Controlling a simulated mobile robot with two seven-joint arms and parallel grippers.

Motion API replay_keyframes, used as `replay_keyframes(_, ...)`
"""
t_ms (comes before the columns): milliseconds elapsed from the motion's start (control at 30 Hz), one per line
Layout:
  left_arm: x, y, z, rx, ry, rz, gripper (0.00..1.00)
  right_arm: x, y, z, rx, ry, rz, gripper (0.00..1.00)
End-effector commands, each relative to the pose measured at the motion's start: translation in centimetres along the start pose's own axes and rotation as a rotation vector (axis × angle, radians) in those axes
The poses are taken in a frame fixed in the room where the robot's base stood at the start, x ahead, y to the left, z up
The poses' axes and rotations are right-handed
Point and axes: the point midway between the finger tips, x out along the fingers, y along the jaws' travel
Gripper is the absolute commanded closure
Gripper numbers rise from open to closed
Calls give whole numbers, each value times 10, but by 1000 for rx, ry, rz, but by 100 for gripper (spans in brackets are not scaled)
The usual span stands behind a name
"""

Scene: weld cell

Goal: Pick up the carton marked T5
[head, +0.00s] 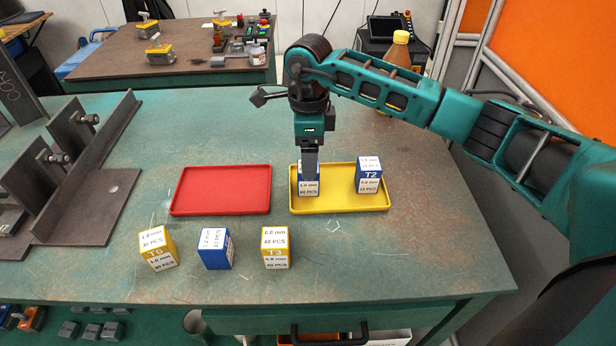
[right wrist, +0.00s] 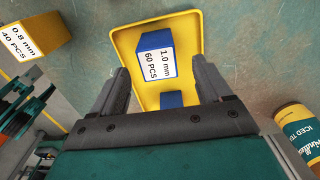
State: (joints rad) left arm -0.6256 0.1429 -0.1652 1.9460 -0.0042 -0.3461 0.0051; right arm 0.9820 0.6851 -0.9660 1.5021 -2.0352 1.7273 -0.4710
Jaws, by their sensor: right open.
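A blue carton (head: 309,190) with a white label stands at the left of the yellow tray (head: 340,209). In the right wrist view this carton (right wrist: 155,55) reads 1.0 mm, 60 PCS. I cannot read a T mark on it; my gripper covers part of it in the head view. My right gripper (head: 310,172) points down over it, open, with its fingertips (right wrist: 163,72) on either side in the picture. I cannot tell whether they touch it. A blue carton marked T2 (head: 369,176) stands at the tray's right. No T5 mark is legible. My left gripper is not in view.
In front stand a yellow T6 carton (head: 158,248), a blue carton (head: 215,249) with sideways print, and a yellow T3 carton (head: 275,247). The red tray (head: 220,190) is empty. A steel fixture (head: 85,165) is at left; a bottle (head: 398,52) stands behind my right arm.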

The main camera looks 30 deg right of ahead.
Motion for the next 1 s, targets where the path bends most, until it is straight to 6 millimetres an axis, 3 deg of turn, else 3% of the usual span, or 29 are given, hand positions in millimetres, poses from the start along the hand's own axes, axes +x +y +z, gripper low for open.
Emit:
replay_keyframes(167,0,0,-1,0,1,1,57,13,1,0,-1,0,3,22)
replay_keyframes(433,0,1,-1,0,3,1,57,52,3,1,1,-1,3,22)
replay_keyframes(767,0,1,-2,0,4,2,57,58,3,1,-1,-2,0,22)
replay_keyframes(1000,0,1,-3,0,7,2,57,58,3,1,0,-2,0,45)
